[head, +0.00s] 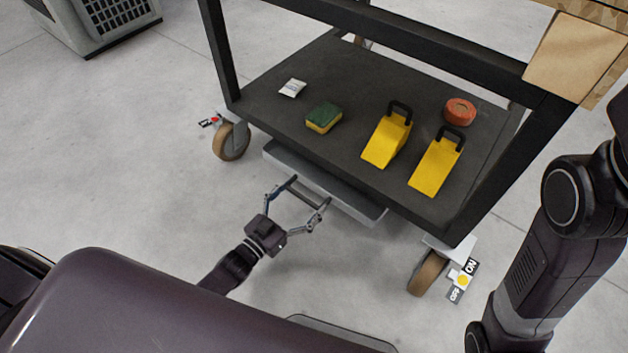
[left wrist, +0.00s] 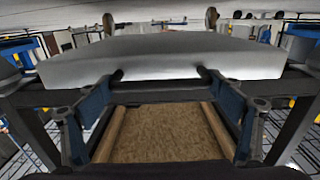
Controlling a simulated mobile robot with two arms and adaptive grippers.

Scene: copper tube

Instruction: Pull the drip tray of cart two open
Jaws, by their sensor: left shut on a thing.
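The cart (head: 300,75) has a black frame and a dark lower shelf. Its light grey drip tray (head: 372,217) sits under the shelf's near edge, with part of it showing in front of that edge. The tray's pale front spans the left wrist view (left wrist: 170,62). A dark bar handle (head: 303,192) stands out from the tray front. My left gripper (head: 297,198) is shut on the handle, with its fingers at both ends of the bar. In the left wrist view its blue fingers (left wrist: 160,90) flank the bar. My right gripper is out of view; the right arm shows at right.
The shelf carries two yellow wedges (head: 388,137), a sponge (head: 323,118), an orange tape roll (head: 460,111) and a white packet (head: 292,88). Casters (head: 428,273) stand at the near corners. Floor in front of the tray is clear around my arm.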

